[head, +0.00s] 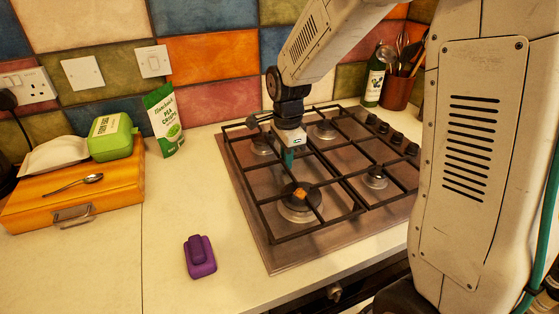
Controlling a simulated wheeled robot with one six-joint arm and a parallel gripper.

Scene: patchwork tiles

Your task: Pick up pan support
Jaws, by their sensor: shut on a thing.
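The black pan support (259,199) is a grid of thin bars over the burners on the left side of the hob (262,245). My gripper (288,163) reaches down from the back onto its bars near the middle. The teal fingers are shut on a bar of the pan support. The fingertips are small here, and I cannot tell whether the support is raised off the hob. A second pan support (385,172) lies to the right.
A purple object (200,258) lies on the counter left of the hob. A wooden box (110,195) with a spoon, a green container (112,140) and a green packet (164,120) stand farther left. A bottle (374,84) and utensil pot (397,92) stand behind.

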